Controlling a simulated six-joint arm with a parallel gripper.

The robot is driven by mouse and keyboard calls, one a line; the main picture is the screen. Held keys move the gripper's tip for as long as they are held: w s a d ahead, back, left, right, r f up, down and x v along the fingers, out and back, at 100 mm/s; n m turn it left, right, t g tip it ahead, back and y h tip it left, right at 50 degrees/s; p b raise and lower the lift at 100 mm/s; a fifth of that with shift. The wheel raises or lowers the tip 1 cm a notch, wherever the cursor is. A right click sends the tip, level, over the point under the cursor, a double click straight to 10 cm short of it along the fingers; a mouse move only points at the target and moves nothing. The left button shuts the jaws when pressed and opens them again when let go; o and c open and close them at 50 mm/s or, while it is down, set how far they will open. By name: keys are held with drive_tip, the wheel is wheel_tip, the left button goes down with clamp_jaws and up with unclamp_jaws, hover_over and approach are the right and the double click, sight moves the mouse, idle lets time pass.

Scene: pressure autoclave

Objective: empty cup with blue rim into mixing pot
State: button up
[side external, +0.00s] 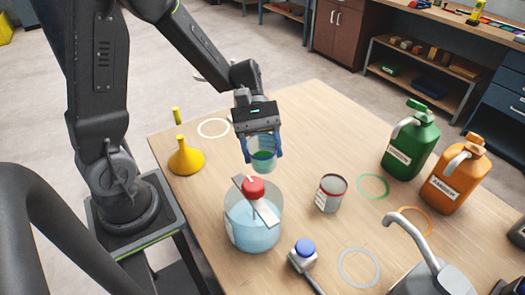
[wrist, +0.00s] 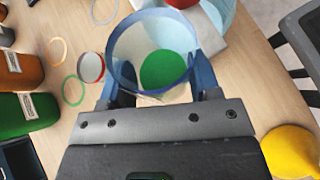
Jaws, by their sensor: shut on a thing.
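My gripper (side external: 263,155) is shut on the clear cup with the blue rim (side external: 262,142), one blue finger on each side of it. The cup looks about upright, with green liquid in its lower part. In the wrist view my gripper (wrist: 163,82) holds the cup (wrist: 120,48), with the green liquid seen through its open mouth. The clear mixing pot (side external: 238,236) stands on the table, nearer the camera than the cup, with blue liquid inside. A red knob and a flat grey bar sit at its top. The cup is above the table, behind the pot in the side view.
A yellow funnel (side external: 186,160) is at left, a blue-capped tool (side external: 303,253) in front. Green (side external: 412,140) and orange (side external: 456,178) jugs stand at right. Coloured rings lie flat on the table.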

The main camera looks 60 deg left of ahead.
drive_tip(key=shift+s+d+r+t+y, duration=0.15)
drive_tip(key=shift+r+t+y, duration=0.05)
drive_tip(key=shift+r, duration=0.45)
drive_tip(key=shift+s+d+r+t+y, duration=0.1)
drive_tip(key=shift+s+r+t+y, duration=0.1)
drive_tip(key=shift+r, duration=0.4)
drive_tip(key=shift+s+d+r+t+y, duration=0.1)
drive_tip(key=shift+d+r+t+y, duration=0.1)
drive_tip(key=shift+r+t+y, duration=0.45)
drive_tip(key=shift+f+m+y, duration=0.2)
drive_tip(key=shift+m+y, duration=0.15)
drive_tip(key=shift+m, duration=0.05)
drive_tip(key=shift+f+m+t+y, duration=0.1)
drive_tip(key=shift+m+t+y, duration=0.2)
drive_tip(key=shift+t+y, duration=0.85)
drive_tip(key=t+y, duration=0.2)
drive_tip(key=shift+s+d+r+m+t+y, duration=0.2)
drive_tip(key=shift+s+d+m+t+y, duration=0.1)
drive_tip(key=shift+m+y, duration=0.1)
drive_tip(key=shift+w+a, duration=0.15)
drive_tip(key=shift+s+d+r+m+t+y, duration=0.15)
drive_tip(key=shift+s+d+r+t+y, duration=0.15)
drive_tip(key=shift+t+y, duration=0.4)
drive_tip(key=shift+s+d+r+m+t+y, duration=0.15)
drive_tip(key=shift+s+d+r+t+y, duration=0.1)
drive_tip(key=shift+t+y, duration=0.4)
drive_tip(key=shift+a, duration=0.1)
drive_tip(key=shift+w+a+f+h, duration=0.1)
drive_tip(key=shift+f+h, duration=0.05)
drive_tip(key=shift+h, duration=0.15)
